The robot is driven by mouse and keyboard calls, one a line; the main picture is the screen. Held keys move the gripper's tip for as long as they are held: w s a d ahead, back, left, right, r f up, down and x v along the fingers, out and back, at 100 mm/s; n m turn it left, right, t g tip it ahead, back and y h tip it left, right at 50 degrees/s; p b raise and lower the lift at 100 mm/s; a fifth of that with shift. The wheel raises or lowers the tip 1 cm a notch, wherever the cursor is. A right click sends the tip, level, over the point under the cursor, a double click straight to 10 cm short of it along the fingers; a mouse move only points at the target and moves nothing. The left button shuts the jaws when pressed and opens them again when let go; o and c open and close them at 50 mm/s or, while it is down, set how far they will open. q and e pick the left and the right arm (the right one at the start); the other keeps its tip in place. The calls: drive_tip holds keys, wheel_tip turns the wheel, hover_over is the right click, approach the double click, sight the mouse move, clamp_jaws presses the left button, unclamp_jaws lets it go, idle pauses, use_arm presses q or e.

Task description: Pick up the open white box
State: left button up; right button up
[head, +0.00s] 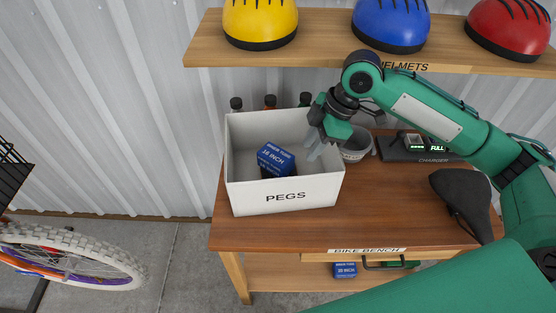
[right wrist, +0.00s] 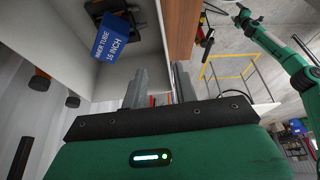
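The open white box (head: 250,196), marked PEGS, stands upright on the wooden bench. It also shows in the right wrist view (right wrist: 131,67). A blue inner tube box (head: 276,158) lies inside it, with something dark beside it. My right gripper (head: 315,150) is at the box's right wall, near the rim. In the right wrist view the fingers (right wrist: 158,88) are apart, one on the box's inner side and one towards the bench; I cannot tell whether they touch the wall. What looks like my left arm's end (right wrist: 243,14) shows small in the right wrist view.
The bench (head: 390,205) holds a grey pot (head: 356,147), a charger (head: 400,149) and a black saddle (head: 462,198) right of the box. Several bottles (head: 270,101) stand behind it. A helmet shelf (head: 320,56) overhangs the back. A bicycle wheel (head: 70,255) stands left.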

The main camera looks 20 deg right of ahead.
drive_tip(key=p+x, duration=0.4)
drive_tip(key=x, duration=0.9)
drive_tip(key=shift+s+a, duration=0.4)
drive_tip(key=shift+a, duration=0.1)
drive_tip(key=shift+f, duration=0.1)
clamp_jaws()
